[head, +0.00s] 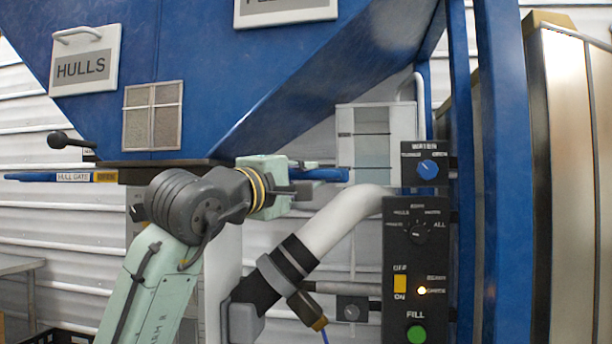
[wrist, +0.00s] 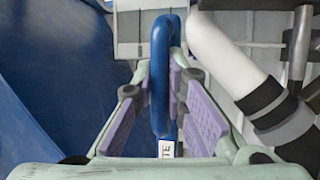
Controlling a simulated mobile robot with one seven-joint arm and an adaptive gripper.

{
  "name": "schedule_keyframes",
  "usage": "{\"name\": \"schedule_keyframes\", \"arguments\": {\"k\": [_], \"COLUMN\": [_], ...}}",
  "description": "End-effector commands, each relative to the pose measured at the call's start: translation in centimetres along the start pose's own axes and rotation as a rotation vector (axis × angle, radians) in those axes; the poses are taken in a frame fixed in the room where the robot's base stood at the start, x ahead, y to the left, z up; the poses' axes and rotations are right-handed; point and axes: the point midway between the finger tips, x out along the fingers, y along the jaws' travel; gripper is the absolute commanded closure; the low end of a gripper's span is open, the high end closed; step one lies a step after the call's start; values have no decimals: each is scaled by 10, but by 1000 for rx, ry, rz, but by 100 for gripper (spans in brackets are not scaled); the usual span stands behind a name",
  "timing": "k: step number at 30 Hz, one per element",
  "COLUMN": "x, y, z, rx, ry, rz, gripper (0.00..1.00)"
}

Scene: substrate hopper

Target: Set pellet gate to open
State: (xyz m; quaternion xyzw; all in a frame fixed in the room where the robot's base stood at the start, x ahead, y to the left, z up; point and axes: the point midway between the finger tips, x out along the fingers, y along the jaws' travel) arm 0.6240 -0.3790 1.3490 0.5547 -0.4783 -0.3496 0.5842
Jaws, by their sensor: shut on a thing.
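The pellet gate handle (head: 322,174) is a blue bar sticking out to the right under the blue hopper in the head view. In the wrist view the blue handle (wrist: 161,60) runs between my purple finger pads, and a white label ending in "TE" shows on it. My gripper (head: 293,189) is shut on this handle; it also shows in the wrist view (wrist: 166,110). My wrist and arm hide the handle's inner end and most of the gate in the head view.
The blue hull gate handle (head: 40,177) sticks out at the left. A thick white pipe (head: 345,215) with black bands slants below my gripper. A black control panel (head: 418,270) with knobs, a lit lamp and a green button stands at the right by blue posts.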

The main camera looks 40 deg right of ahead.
Motion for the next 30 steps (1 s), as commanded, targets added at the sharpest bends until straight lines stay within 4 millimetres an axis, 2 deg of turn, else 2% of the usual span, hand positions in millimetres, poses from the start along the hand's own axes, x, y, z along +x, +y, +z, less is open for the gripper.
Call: {"name": "schedule_keyframes", "arguments": {"k": [10, 18, 21, 30], "x": [1, 22, 27, 29], "y": [-1, -1, -1, 0], "z": [3, 54, 66, 71], "rx": [-1, 0, 0, -1], "ry": [-2, -9, -5, -4], "rz": [-1, 0, 0, -1], "gripper": [100, 100, 100, 100]}}
